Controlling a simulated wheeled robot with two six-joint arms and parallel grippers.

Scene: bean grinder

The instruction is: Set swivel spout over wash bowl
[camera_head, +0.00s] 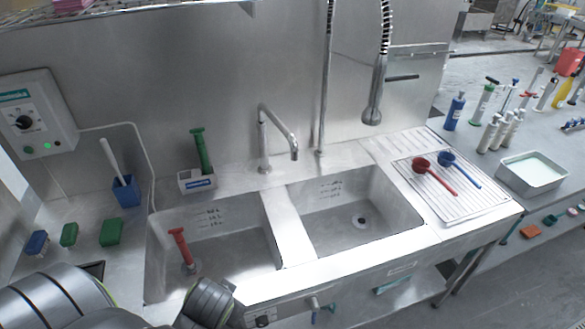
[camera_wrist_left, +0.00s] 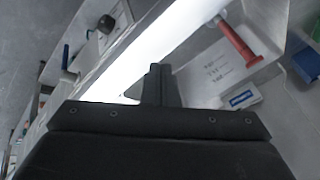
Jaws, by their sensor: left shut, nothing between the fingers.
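The swivel spout (camera_head: 278,126) is a bent steel tube on a post behind the sink. It points right and forward, its tip near the rear left corner of the right bowl (camera_head: 340,222); I cannot tell exactly what lies below the tip. The left bowl (camera_head: 222,252) holds a red-handled tool (camera_head: 183,248), whose red handle also shows in the left wrist view (camera_wrist_left: 238,45). Neither bowl is labelled clearly enough to tell which is the wash bowl. My left gripper (camera_wrist_left: 160,85) is shut and empty, above the sink's front area. My right gripper is out of view.
A tall spray hose (camera_head: 372,100) hangs right of the spout. A caddy (camera_head: 197,183) with a green brush stands left of it. A drainboard rack (camera_head: 452,185) holds red and blue scoops.

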